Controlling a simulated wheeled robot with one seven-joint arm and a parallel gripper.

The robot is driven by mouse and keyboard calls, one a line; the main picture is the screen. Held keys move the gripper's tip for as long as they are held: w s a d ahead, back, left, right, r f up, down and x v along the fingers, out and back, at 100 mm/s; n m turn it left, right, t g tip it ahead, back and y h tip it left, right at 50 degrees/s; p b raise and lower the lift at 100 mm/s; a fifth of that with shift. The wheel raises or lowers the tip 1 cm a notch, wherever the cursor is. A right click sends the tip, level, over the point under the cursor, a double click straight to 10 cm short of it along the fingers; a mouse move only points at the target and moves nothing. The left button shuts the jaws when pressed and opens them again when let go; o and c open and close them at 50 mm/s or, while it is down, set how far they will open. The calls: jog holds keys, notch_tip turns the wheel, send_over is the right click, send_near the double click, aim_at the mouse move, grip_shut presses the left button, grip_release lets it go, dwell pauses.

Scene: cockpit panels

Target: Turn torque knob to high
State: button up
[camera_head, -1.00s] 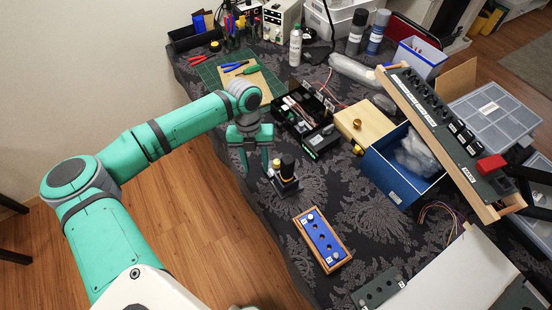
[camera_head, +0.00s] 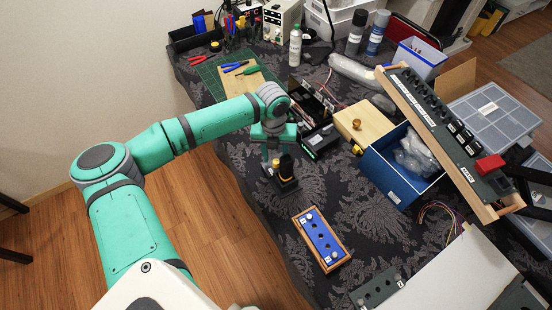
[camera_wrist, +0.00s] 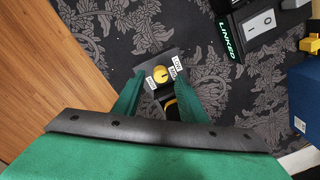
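In the head view the yellow knob (camera_head: 275,163) sits on a small black device (camera_head: 286,184) near the table's left edge. My gripper (camera_head: 277,152) hangs pointing down just above it, open. A dark upright part of the device stands beside the knob.
A blue panel in a wooden frame (camera_head: 322,240) lies in front. A blue box (camera_head: 392,180) is to the right.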

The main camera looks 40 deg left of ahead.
jog(key=shift+w+f, duration=0.1)
jog(key=shift+f, duration=0.9)
grip_shut()
